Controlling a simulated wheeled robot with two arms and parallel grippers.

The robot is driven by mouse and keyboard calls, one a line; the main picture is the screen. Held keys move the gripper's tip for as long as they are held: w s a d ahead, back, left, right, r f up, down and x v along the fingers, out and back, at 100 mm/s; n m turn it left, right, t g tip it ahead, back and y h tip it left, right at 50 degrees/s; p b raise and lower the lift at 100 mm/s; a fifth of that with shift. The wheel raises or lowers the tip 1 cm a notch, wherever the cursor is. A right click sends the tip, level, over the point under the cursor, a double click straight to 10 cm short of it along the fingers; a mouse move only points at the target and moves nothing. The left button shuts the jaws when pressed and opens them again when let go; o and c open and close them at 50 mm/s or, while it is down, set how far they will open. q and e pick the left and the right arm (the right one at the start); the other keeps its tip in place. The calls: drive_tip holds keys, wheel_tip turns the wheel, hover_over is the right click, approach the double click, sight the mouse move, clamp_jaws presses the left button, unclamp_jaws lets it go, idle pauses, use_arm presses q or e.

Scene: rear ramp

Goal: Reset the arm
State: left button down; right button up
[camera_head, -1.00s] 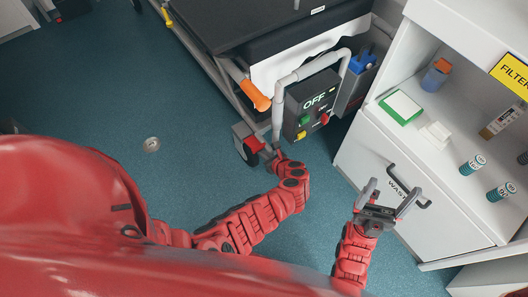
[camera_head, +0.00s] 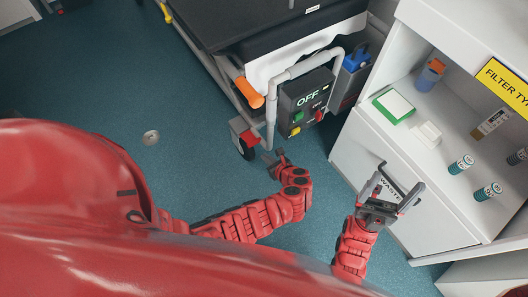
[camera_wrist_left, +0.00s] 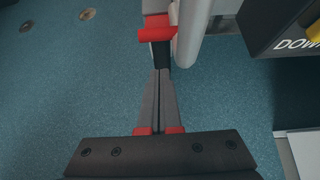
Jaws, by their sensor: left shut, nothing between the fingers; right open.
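My left gripper (camera_head: 270,157) is on the floor side of the control box, near the wheel and the lower end of the grey tube frame. Its fingers are shut together and empty in the left wrist view (camera_wrist_left: 160,75), pointing toward a red pedal-like part (camera_wrist_left: 157,34). My right gripper (camera_head: 391,187) is open and empty, with its two fingers spread in front of the white cabinet's handle. I cannot tell whether it touches the handle.
The dark control box (camera_head: 306,102) reads OFF and sits inside the tube frame (camera_head: 272,105) of the bed. An orange handle (camera_head: 250,93) sticks out beside it. The white cabinet (camera_head: 365,150) stands right, with small items on its shelf.

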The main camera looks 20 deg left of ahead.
use_arm(q)
drive_tip(key=r, duration=0.1)
drive_tip(key=s+d+r, duration=0.1)
drive_tip(key=d+r+p, duration=0.1)
drive_tip(key=shift+s+r, duration=0.1)
drive_tip(key=shift+s, duration=0.2)
drive_tip(key=shift+d, duration=0.1)
